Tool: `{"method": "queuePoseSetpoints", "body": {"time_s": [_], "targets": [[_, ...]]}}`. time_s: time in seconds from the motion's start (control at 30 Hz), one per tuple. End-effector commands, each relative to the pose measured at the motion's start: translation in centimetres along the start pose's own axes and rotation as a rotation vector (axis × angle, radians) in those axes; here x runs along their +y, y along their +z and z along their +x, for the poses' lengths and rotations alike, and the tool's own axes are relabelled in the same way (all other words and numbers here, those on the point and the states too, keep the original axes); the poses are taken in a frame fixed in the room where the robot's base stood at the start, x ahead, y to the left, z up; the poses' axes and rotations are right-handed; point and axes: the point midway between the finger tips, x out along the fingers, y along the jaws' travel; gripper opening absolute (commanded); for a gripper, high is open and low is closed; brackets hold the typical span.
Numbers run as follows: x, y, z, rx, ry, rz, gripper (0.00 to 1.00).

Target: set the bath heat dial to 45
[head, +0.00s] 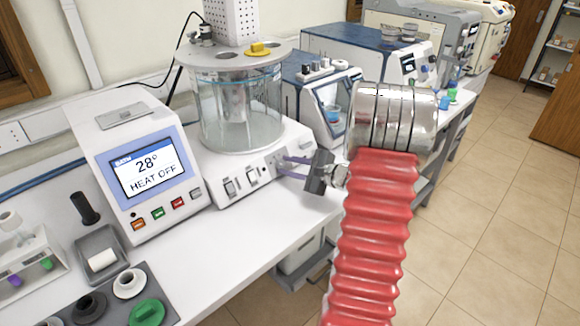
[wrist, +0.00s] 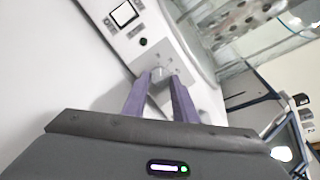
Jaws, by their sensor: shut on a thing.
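The water bath (head: 241,130) stands on the bench, with a glass jar on a white base. Its heat dial (wrist: 159,73) is a small pale knob on the base's front panel, seen between my fingertips in the wrist view. My gripper (head: 283,168) has purple fingers reaching the right part of that panel, and it also shows in the wrist view (wrist: 161,80). The fingers are shut on the dial. In the head view the dial is hidden or too small to make out. The bath display (head: 148,172) reads 28° and HEAT OFF. The dial's scale is not readable.
A yellow piece (head: 259,49) lies on the bath lid. A blue and white instrument (head: 325,95) stands to the right. The bench front (head: 240,250) is clear.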

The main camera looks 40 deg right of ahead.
Motion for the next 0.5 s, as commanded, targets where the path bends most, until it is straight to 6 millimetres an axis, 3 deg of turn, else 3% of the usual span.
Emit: {"method": "queuePoseSetpoints", "body": {"time_s": [0.5], "targets": [[0.49, 0.13, 0.01, 0.019, -0.08, 0.334, 0.03]]}}
